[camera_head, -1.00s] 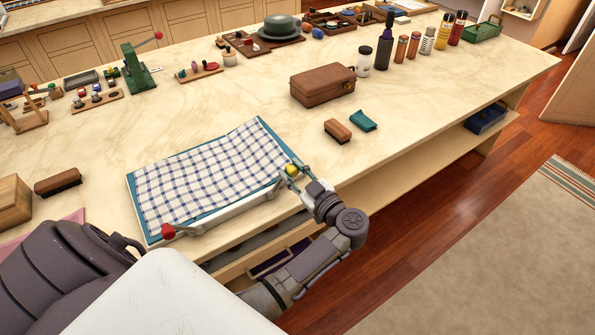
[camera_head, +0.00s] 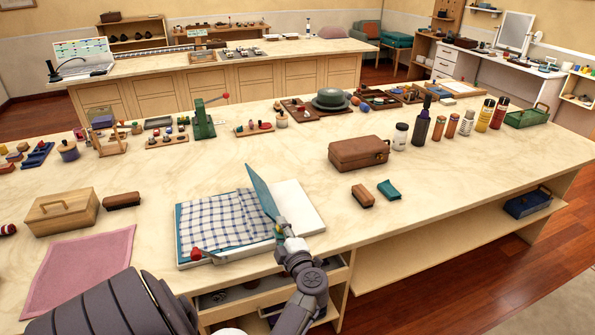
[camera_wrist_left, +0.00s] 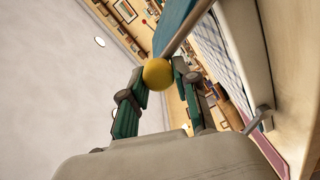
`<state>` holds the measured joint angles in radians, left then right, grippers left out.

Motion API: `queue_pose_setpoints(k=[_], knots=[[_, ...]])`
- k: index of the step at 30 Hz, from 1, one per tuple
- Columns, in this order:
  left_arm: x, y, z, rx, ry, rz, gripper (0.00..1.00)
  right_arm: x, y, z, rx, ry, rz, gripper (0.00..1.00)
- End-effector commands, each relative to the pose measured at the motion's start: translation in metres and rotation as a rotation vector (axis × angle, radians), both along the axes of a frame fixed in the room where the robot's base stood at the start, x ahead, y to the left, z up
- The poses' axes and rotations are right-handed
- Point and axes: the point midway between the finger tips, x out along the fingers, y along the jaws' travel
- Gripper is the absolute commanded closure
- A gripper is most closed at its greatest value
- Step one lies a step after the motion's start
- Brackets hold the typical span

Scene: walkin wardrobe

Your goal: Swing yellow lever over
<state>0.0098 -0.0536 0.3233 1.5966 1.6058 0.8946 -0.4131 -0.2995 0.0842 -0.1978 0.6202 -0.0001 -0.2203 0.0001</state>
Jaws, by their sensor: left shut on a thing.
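A folding board with a white base (camera_head: 302,208) lies at the table's front edge. A blue-checked cloth (camera_head: 212,220) covers its left part. A teal flap (camera_head: 262,192) stands up steeply near the middle, with the cloth against its left side. In the left wrist view the yellow knob (camera_wrist_left: 158,73) of the lever sits between the fingers of my left gripper (camera_wrist_left: 160,80), at the end of a bar by the teal flap. My left gripper (camera_head: 283,232) is shut on it. A red knob (camera_head: 195,254) is at the board's front left. My right gripper is not in view.
A brown case (camera_head: 358,153), a brown brush (camera_head: 363,195) and a teal block (camera_head: 389,190) stand to the board's right. A pink cloth (camera_head: 80,270) and wooden box (camera_head: 62,211) lie left. Marble top is clear behind the board.

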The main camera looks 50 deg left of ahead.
Motion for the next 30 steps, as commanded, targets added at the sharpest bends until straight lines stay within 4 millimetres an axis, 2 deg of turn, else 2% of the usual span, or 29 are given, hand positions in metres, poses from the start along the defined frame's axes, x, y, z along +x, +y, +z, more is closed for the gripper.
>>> queue_pose_setpoints(k=[12, 30], knots=[[-0.018, 0.01, -0.015, -0.114, -0.259, -0.014, 1.0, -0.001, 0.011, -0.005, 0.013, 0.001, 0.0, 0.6], [-0.021, 0.012, -0.016, -0.143, -0.339, -0.017, 1.0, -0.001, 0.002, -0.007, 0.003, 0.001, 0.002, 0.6]])
